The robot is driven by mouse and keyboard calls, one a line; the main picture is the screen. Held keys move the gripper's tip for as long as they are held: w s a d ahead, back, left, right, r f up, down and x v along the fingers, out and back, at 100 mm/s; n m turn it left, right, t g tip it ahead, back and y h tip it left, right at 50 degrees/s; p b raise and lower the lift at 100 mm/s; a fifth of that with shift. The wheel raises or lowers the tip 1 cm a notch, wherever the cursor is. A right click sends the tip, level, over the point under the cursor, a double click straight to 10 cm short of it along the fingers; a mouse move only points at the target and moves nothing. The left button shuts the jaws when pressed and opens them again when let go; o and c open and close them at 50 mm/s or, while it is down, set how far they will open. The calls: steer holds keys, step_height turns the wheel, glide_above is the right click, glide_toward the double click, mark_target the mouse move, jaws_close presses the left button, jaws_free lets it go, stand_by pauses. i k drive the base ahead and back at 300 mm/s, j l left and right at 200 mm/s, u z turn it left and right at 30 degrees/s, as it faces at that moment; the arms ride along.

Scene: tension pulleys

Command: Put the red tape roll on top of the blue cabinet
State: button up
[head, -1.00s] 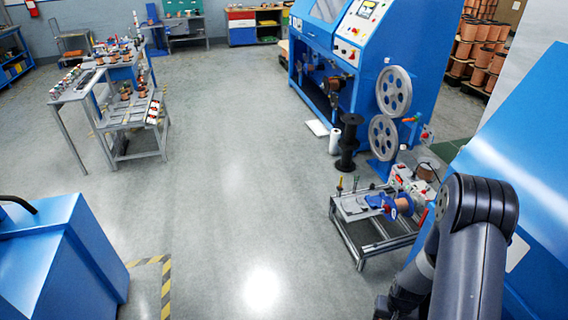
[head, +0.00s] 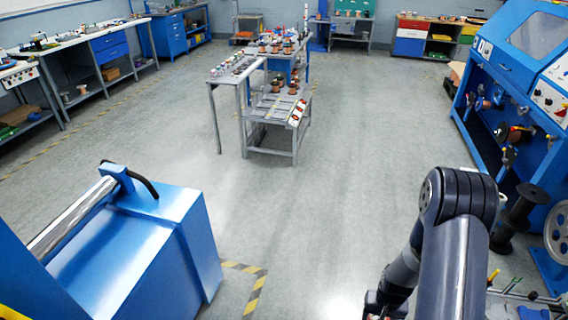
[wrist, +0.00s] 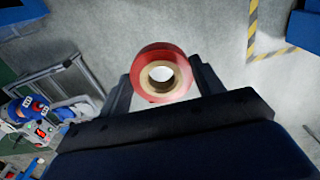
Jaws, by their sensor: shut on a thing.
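The red tape roll (wrist: 140,75), a red ring with a tan core, sits between the two fingers of my gripper (wrist: 160,72) in the wrist view. My gripper is shut on it and holds it above the grey floor. In the head view my gripper (head: 380,306) is only partly visible at the bottom edge, and the roll cannot be made out there. A blue cabinet (head: 172,38) with drawers stands at the far back left. Its top seems to hold a few small items.
A large blue machine housing (head: 150,235) stands near left, with striped floor tape (head: 257,290) beside it. A grey workstation (head: 225,90) stands mid-floor. Workbenches (head: 75,60) line the left wall. A blue machine (head: 515,95) and black spool (head: 520,210) are at right. Open floor lies between.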

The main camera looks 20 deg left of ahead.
mark_target(112, 290)
steer(key=i+u, duration=0.35)
steer(key=i+l+u, duration=0.1)
steer(key=i+u, duration=0.2)
steer(key=i, duration=0.25)
steer(key=i+l+u, duration=0.15)
steer(key=i+u, duration=0.35)
steer(key=u, duration=0.25)
steer(key=i+u, duration=0.2)
steer(key=u, duration=0.2)
steer(key=i+u, duration=0.15)
steer(key=u, duration=0.25)
steer(key=i+l+u, duration=0.15)
steer(key=u, duration=0.25)
steer(key=i+u, duration=0.25)
steer(key=u, duration=0.15)
steer(key=i+l+u, duration=0.1)
steer(key=u, duration=0.25)
steer(key=i+l+u, duration=0.2)
steer(key=i+u, duration=0.2)
steer(key=i+l+u, duration=0.1)
steer(key=u, duration=0.3)
steer(key=l, duration=0.1)
